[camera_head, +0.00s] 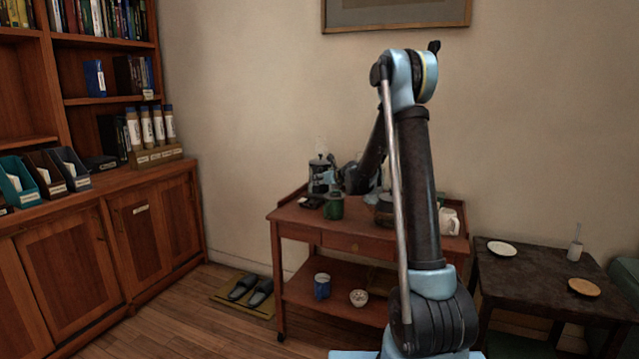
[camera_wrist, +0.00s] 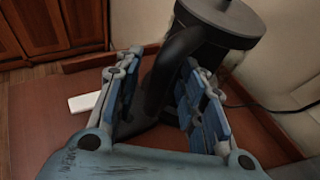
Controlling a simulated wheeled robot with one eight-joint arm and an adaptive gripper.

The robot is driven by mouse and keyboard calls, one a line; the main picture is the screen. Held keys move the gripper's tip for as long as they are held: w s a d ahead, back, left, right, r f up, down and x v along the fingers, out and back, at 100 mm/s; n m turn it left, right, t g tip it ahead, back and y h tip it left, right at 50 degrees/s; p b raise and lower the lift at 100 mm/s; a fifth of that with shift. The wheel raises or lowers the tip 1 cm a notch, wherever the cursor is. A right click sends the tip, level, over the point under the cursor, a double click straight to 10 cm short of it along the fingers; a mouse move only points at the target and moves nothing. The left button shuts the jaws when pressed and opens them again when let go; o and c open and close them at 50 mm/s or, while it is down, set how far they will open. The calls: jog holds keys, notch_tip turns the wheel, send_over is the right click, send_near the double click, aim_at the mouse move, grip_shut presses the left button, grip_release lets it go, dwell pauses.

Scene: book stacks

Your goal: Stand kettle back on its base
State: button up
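The dark grey kettle (camera_wrist: 212,38) stands upright in the wrist view, with its lid and knob at the top edge. Its thick handle (camera_wrist: 163,75) curves down towards me. My gripper (camera_wrist: 162,82) has one finger on each side of the handle, with narrow gaps visible; the fingers look open. A dark part shows low between the fingers; I cannot tell whether it is the base or how the kettle sits on it. In the head view the dark kettle (camera_head: 318,172) is at the back left of the wooden cart (camera_head: 300,221), with my gripper (camera_head: 332,178) beside it.
A black cord (camera_wrist: 260,107) runs right from near the kettle. A white flat item (camera_wrist: 85,103) lies left of my gripper. A green mug (camera_head: 334,207) stands in front of the kettle, and a white jug (camera_head: 449,221) stands right. The dark side table (camera_head: 530,262) holds plates.

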jog(key=v, duration=1.1)
jog(key=shift+s+d+r, duration=0.1)
jog(key=shift+s, duration=0.1)
jog(key=shift+s+d, duration=0.1)
jog(key=shift+s+r, duration=0.15)
jog(key=shift+s, duration=0.05)
jog(key=s+d+f+n+g+h, duration=0.1)
jog(key=s+d+n+h, duration=0.2)
jog(key=s+d+n, duration=0.55)
jog(key=s+d+n+g+h, duration=0.2)
jog(key=s+d+n, duration=0.2)
jog(key=s+n, duration=0.85)
jog(key=s+d+f+n+g+h, duration=0.1)
jog(key=s+d+n+h, duration=0.4)
jog(key=s, duration=1)
jog(key=s+f+n+g+y, duration=0.1)
jog(key=s+f+g, duration=0.1)
jog(key=s+f, duration=0.3)
jog(key=s+d+f+n+g, duration=0.1)
jog(key=s+f+n+g, duration=0.1)
jog(key=s+f, duration=0.4)
jog(key=s+g, duration=0.1)
jog(key=s, duration=0.3)
jog(key=shift+s+y, duration=0.3)
jog(key=shift+y, duration=0.1)
